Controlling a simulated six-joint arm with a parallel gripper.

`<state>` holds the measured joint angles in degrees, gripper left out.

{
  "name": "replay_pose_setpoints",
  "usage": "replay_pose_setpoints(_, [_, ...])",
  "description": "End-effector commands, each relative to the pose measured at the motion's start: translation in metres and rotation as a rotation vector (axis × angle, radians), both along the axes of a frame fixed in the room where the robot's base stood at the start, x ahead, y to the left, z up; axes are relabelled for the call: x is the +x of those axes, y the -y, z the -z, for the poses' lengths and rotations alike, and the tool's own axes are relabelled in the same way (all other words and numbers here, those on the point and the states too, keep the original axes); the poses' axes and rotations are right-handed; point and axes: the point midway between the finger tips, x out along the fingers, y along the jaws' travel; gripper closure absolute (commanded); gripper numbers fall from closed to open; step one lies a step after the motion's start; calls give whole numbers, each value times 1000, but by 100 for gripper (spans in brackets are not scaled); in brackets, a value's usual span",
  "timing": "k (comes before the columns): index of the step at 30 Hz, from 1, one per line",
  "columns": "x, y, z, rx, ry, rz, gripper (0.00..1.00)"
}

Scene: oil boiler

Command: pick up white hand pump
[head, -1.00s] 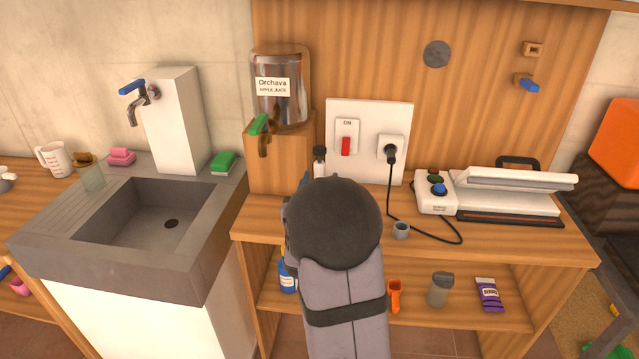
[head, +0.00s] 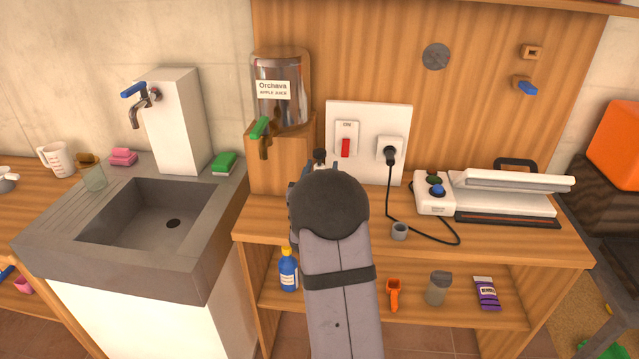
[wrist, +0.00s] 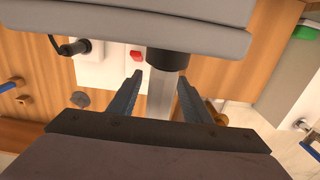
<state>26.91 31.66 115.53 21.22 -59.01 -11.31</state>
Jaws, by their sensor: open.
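The white hand pump shows in the head view as a dark top (head: 320,156) just above my arm, by the wooden dispenser stand; its body is mostly hidden by my arm. In the wrist view, what looks like the same pump has a black end (wrist: 168,60) and a pale body (wrist: 160,95) lying between the fingers. My gripper (wrist: 159,88) is open, with one finger on each side of the pale body and a gap visible on both sides. In the head view my gripper (head: 304,178) is mostly hidden behind my own arm.
The juice dispenser (head: 281,95) stands left of the pump. A switch and socket panel (head: 367,125) is behind and to the right. A grey cup (head: 399,231) and black cable lie right. A blue bottle (head: 288,270) is on the lower shelf.

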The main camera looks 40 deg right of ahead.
Motion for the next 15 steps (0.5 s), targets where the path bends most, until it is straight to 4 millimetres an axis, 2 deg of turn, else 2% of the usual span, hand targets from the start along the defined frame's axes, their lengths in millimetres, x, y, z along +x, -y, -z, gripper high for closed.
replay_pose_setpoints(4, [0, 0, 0, 0, 0, 0, 55])
replay_pose_setpoints(5, [0, 0, 0, 0, 0, 0, 60])
replay_pose_setpoints(10, [0, 0, 0, 0, 0, 0, 100])
replay_pose_setpoints(15, [0, 0, 0, -1, 1, 0, 100])
